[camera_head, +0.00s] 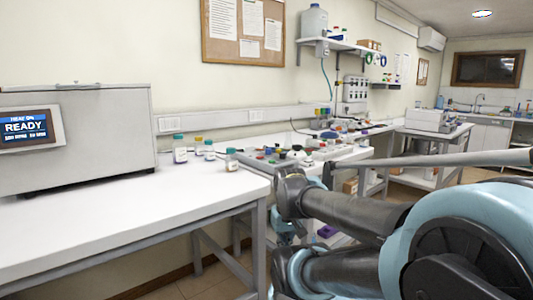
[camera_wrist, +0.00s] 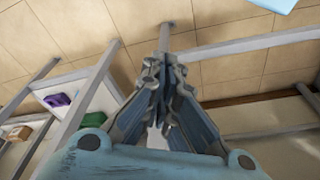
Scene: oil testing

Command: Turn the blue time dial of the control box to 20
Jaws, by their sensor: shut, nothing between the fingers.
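No blue time dial can be made out in either view. A grey box with a lit blue "READY" screen (camera_head: 25,128) stands on the near white bench at the left of the head view; I cannot tell whether it is the control box. Another grey panel (camera_head: 355,90) with small round parts hangs on the back wall, too small to read. My gripper (camera_wrist: 164,62) shows in the wrist view with its fingers together and empty, pointing over the tiled floor and bench frame. In the head view my arm crosses the lower right and hides most of the gripper.
The near white bench (camera_head: 125,225) has a clear front. Several small bottles (camera_head: 180,148) stand beside the grey box. A bench (camera_head: 345,153) further back carries small coloured items. Metal bench legs and bars (camera_wrist: 92,100) lie close around my gripper, with a purple item (camera_wrist: 57,101) on a lower shelf.

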